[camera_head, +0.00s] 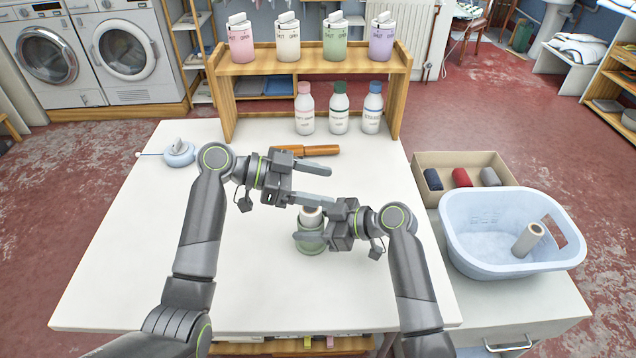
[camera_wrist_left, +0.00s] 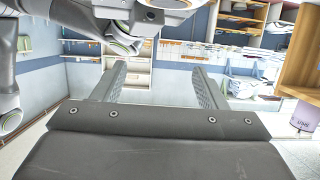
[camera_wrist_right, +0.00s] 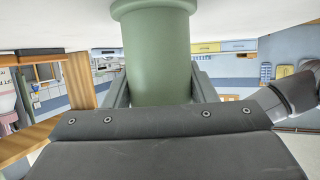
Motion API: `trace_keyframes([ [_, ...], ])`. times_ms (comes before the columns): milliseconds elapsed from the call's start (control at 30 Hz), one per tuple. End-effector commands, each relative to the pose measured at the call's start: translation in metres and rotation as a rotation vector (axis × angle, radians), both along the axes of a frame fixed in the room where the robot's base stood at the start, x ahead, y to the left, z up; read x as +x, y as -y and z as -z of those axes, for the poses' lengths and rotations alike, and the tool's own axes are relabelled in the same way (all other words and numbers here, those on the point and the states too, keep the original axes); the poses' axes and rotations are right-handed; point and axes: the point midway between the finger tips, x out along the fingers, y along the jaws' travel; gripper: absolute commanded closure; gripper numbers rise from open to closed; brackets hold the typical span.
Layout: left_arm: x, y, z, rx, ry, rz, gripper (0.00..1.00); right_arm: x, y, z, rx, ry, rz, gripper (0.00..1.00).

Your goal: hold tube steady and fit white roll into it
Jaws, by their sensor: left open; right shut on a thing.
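A green tube (camera_head: 311,242) stands upright on the white table. My right gripper (camera_head: 308,226) is shut around its side. The tube also fills the space between the fingers in the right wrist view (camera_wrist_right: 160,60). A white roll end with a tan centre (camera_head: 311,214) shows at the tube's top; how deep it sits is hidden. My left gripper (camera_head: 329,184) is open and empty, just behind and above the tube. In the left wrist view its fingers (camera_wrist_left: 162,88) are apart with nothing between them.
A wooden shelf (camera_head: 312,62) at the back holds several coloured canisters, with three bottles (camera_head: 339,108) beneath. An orange-brown handled thing (camera_head: 318,150) lies behind my left gripper. A box (camera_head: 460,160) of dark, red and grey rolls stands right. The table's left front is clear.

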Motion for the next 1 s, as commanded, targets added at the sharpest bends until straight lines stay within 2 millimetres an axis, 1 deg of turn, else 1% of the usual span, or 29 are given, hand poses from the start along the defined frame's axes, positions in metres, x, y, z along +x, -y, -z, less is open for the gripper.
trace_keyframes([
  [267, 0.0, 0.0, -0.002, 0.0, 0.001, 0.0, 0.34, 0.0, 0.0, 0.0, 0.0, 0.0, 0.0, 0.76],
  [367, 0.001, 0.0, -0.011, 0.0, 0.004, 0.0, 0.34, 0.0, 0.0, 0.0, 0.0, 0.0, 0.0, 0.76],
  [700, 0.0, 0.0, -0.06, 0.001, 0.004, 0.0, 0.34, 0.0, 0.0, 0.0, 0.0, 0.0, 0.0, 0.76],
  [833, 0.0, 0.0, -0.069, 0.001, 0.001, 0.0, 0.34, 0.0, 0.0, 0.0, 0.001, 0.0, 0.0, 0.76],
  [1000, 0.0, 0.0, -0.071, 0.0, 0.0, 0.0, 0.34, 0.0, 0.0, 0.0, 0.001, 0.0, 0.0, 0.76],
])
